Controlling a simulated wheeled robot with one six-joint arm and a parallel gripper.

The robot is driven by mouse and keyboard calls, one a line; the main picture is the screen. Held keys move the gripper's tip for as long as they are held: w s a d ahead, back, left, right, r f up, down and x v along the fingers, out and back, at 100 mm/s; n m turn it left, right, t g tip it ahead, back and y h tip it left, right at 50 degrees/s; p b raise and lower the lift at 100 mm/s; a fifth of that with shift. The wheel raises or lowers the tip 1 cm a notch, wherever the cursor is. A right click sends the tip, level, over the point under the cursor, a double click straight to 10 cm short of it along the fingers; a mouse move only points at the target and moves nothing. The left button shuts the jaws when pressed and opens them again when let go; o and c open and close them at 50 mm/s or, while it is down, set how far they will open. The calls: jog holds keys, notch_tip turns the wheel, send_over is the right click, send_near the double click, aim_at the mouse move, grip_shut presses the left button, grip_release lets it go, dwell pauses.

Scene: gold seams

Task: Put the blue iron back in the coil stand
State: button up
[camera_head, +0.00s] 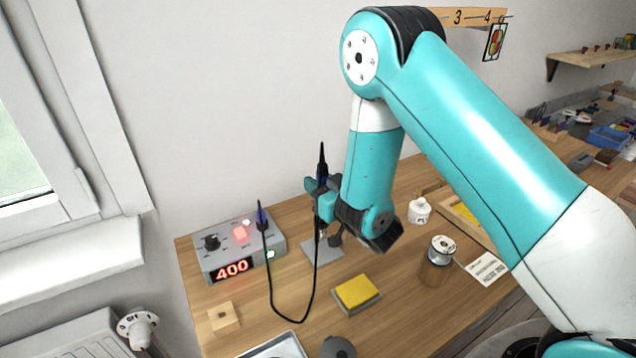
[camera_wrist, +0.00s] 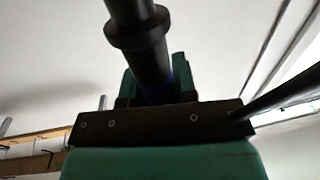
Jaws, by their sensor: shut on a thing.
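The blue iron (camera_head: 322,168) is upright in my gripper (camera_head: 319,186), its black end pointing up. My gripper is shut on its blue handle. In the wrist view the iron's black collar and shaft (camera_wrist: 140,38) rise from between the jaws (camera_wrist: 158,88). The grey base plate of the coil stand (camera_head: 310,250) lies on the bench below my gripper. The coil is mostly hidden behind the wrist and cable, so I cannot tell whether the iron's tip is inside it or above it.
A grey station (camera_head: 208,266) showing 400 stands left, with a blue-and-black upright piece (camera_head: 262,216) beside it. A black cable (camera_head: 272,290) loops in front. A yellow sponge (camera_head: 358,291), a wooden block (camera_head: 223,318), a spool (camera_head: 440,250) and a white bottle (camera_head: 419,211) stand around.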

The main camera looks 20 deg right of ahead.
aim_at(326, 173)
jog(key=shift+f+b, duration=1.3)
jog(key=shift+f, duration=0.25)
jog(key=o, duration=1.5)
notch_tip(326, 173, up, 7)
jog(key=p, duration=0.6)
jog(key=shift+r, duration=0.1)
